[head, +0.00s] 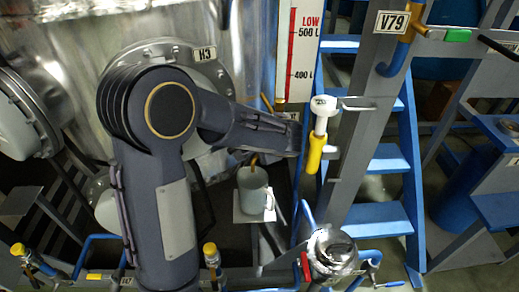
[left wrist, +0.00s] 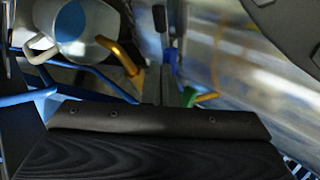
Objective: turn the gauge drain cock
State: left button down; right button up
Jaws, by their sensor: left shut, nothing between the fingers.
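The sight gauge (head: 298,50) is a tall white scale with a red strip marked LOW, left of a grey post. Below it a brass spout (head: 253,160) hangs over a white mug (head: 254,190). In the left wrist view the yellow spout (left wrist: 122,55) reaches over the mug (left wrist: 68,22), which has blue inside. A green part (left wrist: 178,92), seemingly the drain cock's handle, joins a yellow pipe behind the fingers. My left gripper (head: 290,140) is shut and empty, in front of the pipe below the gauge. In the left wrist view its fingers (left wrist: 165,90) are close to the green part; contact cannot be told.
The mug stands on a small white plate (head: 248,217). A yellow-handled tool (head: 316,150) hangs on the post at right. A metal vessel (head: 75,60) fills the left, with blue pipes and yellow-capped valves (head: 211,250) below.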

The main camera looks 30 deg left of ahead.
pick_arm(q)
jog(key=shift+w+a+f+m+t+h+b, duration=0.15)
jog(key=shift+a+m+t+h+b, duration=0.25)
jog(key=shift+a+m+b, duration=0.45)
jog(key=shift+w+a+r+m+t+h+b, duration=0.15)
jog(key=shift+a+m+t+h+b, duration=0.35)
jog(key=shift+a+b, duration=0.5)
jog(key=shift+w+d, duration=0.1)
jog(key=shift+w, duration=0.05)
jog(key=shift+f, duration=0.1)
